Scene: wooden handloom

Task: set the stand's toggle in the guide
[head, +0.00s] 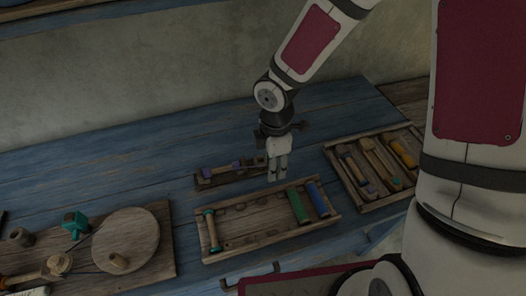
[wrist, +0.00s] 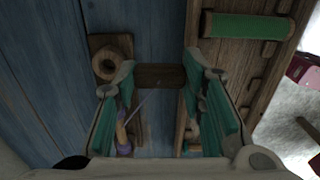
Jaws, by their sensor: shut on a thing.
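My gripper (head: 277,177) points down at the right end of the small wooden stand (head: 206,182) on the blue table. In the wrist view, my gripper (wrist: 158,80) is shut across a short dark wooden bar (wrist: 160,76), which looks like the toggle. A thin pale cord runs from near the bar toward a purple piece (wrist: 124,136) on the left. The stand (wrist: 97,43) carries a round wooden ring (wrist: 112,60) just left of the left finger. The fingers hide part of the stand, and I cannot make out the guide clearly.
A wooden tray (head: 255,240) with a green roll (head: 298,206) and a blue roll (head: 317,199) lies close in front of my gripper. A tool tray (head: 345,178) is at right. A board with a round disc (head: 126,240) is at left. The blue table behind is clear.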

